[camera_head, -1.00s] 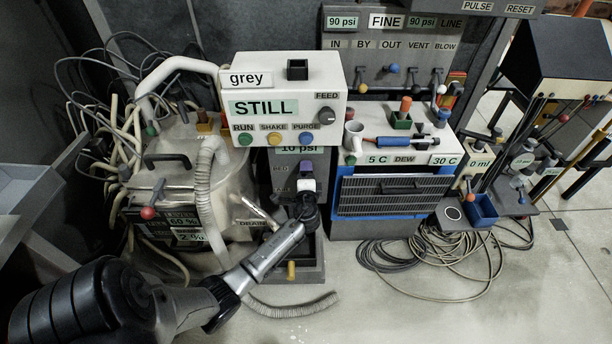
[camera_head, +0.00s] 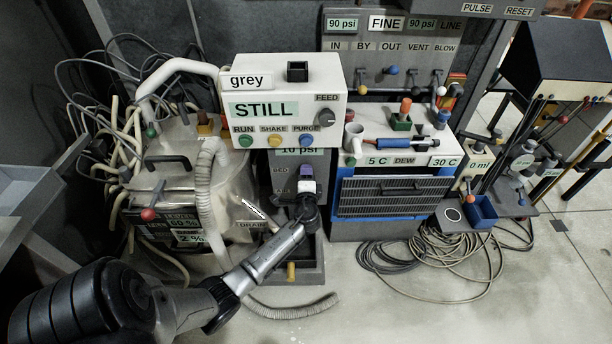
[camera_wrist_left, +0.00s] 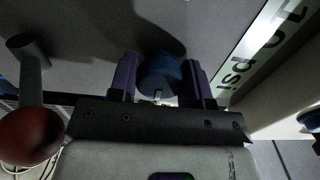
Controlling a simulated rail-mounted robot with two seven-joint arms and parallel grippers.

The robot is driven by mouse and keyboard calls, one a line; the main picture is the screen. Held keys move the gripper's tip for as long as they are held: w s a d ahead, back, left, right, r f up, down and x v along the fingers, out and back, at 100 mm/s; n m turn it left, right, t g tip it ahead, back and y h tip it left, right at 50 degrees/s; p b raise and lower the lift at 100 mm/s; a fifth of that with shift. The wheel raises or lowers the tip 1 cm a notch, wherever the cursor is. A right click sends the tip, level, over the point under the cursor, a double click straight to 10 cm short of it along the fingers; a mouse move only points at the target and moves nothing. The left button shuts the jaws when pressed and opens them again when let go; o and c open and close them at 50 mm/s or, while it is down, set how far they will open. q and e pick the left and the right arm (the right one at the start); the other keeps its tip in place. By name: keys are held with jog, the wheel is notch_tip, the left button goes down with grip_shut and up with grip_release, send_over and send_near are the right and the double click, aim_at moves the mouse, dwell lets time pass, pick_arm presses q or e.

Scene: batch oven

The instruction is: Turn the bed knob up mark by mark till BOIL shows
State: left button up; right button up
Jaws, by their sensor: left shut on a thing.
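The bed knob is a round blue knob (camera_wrist_left: 160,72) on the grey panel. In the left wrist view it sits between the two purple fingers of my left gripper (camera_wrist_left: 159,80), which is shut on it. In the head view my left gripper (camera_head: 306,172) is at the grey column beside the BED label (camera_head: 280,171) and hides the knob. The display above it (camera_head: 299,151) reads 10 psi. The white box's green display (camera_head: 263,109) reads STILL. No BOIL reading shows. My right gripper is out of view.
A lever with a red ball (camera_wrist_left: 32,135) is left of my gripper in the wrist view. The white box (camera_head: 320,75) overhangs the column. A ribbed hose (camera_head: 207,185) and the glass vessel stand left. The grille unit (camera_head: 393,192) stands close on the right.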

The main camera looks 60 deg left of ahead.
pick_arm(q)
jog(key=m+p, duration=0.2)
jog(key=m, duration=0.1)
jog(key=shift+r+p, duration=0.2)
jog(key=shift+p, duration=0.2)
jog(key=m+p, duration=0.2)
jog(key=m, duration=0.1)
jog(key=shift+m, duration=0.3)
jog(key=shift+f+m+p, duration=0.15)
jog(key=shift+m+p, duration=0.6)
jog(key=shift+m, duration=0.15)
jog(key=o, duration=0.9)
jog(key=shift+d, duration=0.1)
jog(key=p+v, duration=0.4)
jog(key=v, duration=0.9)
jog(key=shift+s+d, duration=0.2)
jog(key=shift+d, duration=0.1)
